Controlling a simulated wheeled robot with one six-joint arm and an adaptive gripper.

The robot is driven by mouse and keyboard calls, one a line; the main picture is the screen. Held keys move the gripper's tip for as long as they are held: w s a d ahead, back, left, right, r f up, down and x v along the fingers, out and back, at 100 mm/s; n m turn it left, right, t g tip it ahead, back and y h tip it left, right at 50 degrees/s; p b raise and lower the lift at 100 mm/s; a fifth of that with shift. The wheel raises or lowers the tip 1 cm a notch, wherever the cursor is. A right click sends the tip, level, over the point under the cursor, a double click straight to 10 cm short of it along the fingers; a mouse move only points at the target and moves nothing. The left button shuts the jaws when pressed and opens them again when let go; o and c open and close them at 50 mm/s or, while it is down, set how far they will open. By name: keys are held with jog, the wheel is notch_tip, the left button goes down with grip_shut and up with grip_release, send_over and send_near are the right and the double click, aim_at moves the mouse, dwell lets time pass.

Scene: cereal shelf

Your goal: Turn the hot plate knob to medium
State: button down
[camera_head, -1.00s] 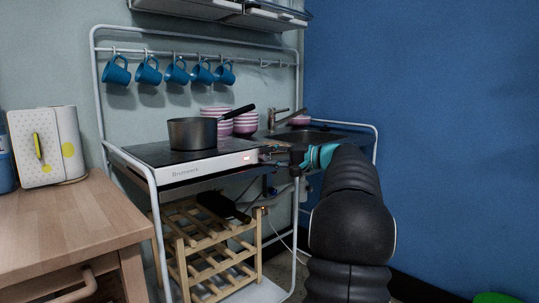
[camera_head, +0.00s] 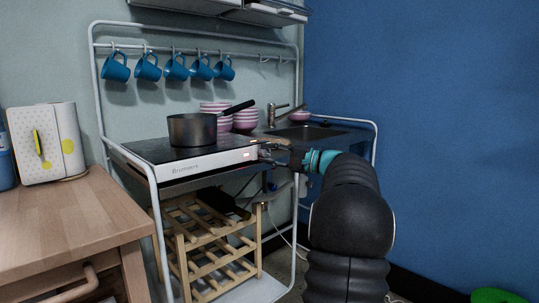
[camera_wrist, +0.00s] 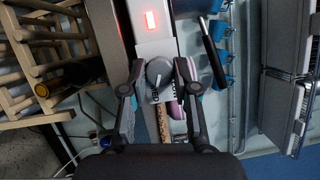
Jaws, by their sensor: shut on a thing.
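The hot plate (camera_head: 208,166) is a flat black-topped unit with a pale front panel. A small red light glows near the panel's right end, and it shows brightly in the wrist view. The grey round knob (camera_wrist: 158,72) sits on the panel's end, with a white pointer line and dark markings beside it. My gripper (camera_wrist: 159,67) has a finger on each side of the knob and is shut on it. In the head view my gripper (camera_head: 272,150) is at the panel's right end and hides the knob. The knob's exact setting is too small to read.
A grey saucepan (camera_head: 192,130) stands on the hot plate, its handle pointing back right. Striped bowls (camera_head: 245,122) and a sink (camera_head: 310,132) lie behind my gripper. Blue mugs (camera_head: 176,68) hang above. A wooden rack (camera_head: 215,240) stands below. A wooden counter (camera_head: 70,215) is at left.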

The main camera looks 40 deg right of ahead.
jog(key=c, duration=0.9)
grip_release()
